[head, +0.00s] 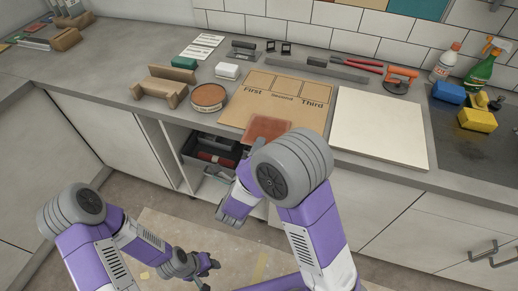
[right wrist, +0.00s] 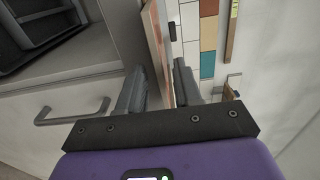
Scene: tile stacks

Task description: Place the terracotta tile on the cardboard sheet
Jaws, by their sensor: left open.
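The terracotta tile (head: 266,128) is a flat reddish-brown square at the front edge of the cardboard sheet (head: 236,117) in the head view. Its near part is hidden behind my right arm. The sheet bears the words First, Second and Third and outlined boxes. In the right wrist view my right gripper (right wrist: 158,80) has one finger on each side of the thin tile (right wrist: 157,40), seen nearly edge-on. I cannot tell whether the tile touches the sheet. My left gripper (head: 211,275) is open and empty, low in front of the cabinets.
A cream board (head: 380,126) lies right of the sheet. A round brown-topped tin (head: 208,96) and a wooden cradle (head: 160,88) stand left. An open cupboard (head: 180,160) is below.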

